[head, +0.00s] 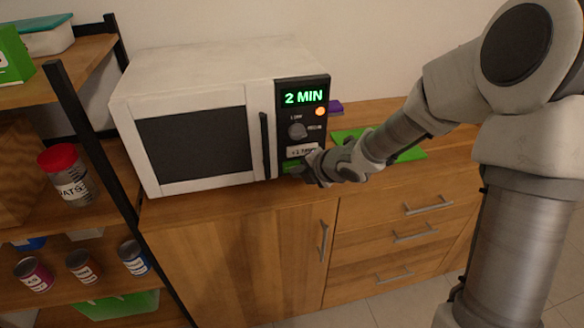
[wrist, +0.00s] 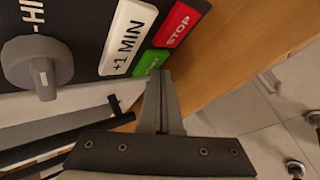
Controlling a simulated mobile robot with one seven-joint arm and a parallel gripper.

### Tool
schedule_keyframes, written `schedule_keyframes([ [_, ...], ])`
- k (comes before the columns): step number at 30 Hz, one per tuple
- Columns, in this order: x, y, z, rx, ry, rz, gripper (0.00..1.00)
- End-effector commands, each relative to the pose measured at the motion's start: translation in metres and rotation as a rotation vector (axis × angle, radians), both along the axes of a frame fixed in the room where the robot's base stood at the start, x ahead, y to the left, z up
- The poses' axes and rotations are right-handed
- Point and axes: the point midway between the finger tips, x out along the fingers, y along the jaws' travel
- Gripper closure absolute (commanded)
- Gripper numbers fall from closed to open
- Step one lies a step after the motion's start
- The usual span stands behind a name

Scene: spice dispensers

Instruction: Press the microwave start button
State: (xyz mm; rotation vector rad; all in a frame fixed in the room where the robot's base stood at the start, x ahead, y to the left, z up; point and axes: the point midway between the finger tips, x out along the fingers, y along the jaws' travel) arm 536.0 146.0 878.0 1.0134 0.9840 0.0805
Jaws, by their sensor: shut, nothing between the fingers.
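The white microwave (head: 190,125) stands on the wooden counter, its door closed and its display (head: 303,97) reading "2 MIN" in green. My gripper (head: 304,168) is at the lower part of its control panel. In the wrist view, the shut, empty fingers (wrist: 159,76) reach the lower edge of the green button (wrist: 147,64) and cover part of it and its label. I cannot tell whether the tips touch it. The white "+1 MIN" button (wrist: 128,37) is to its left and the red STOP button (wrist: 177,26) is to its upper right.
The dial (wrist: 43,78) and the black door handle (head: 265,145) are left of my fingers. A green mat (head: 410,154) lies on the counter behind my arm. Shelves on the left hold a red-lidded jar (head: 70,178) and several cans.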

Motion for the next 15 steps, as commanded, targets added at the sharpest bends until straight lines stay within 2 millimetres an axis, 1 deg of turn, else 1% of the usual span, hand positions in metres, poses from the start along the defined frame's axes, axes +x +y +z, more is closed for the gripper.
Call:
schedule_keyframes([
  [5,-0.0086,-0.0029,-0.0007,-0.001,0.001,0.0,1.0],
  [15,-0.0107,-0.0035,-0.0006,-0.001,0.001,0.0,1.0],
])
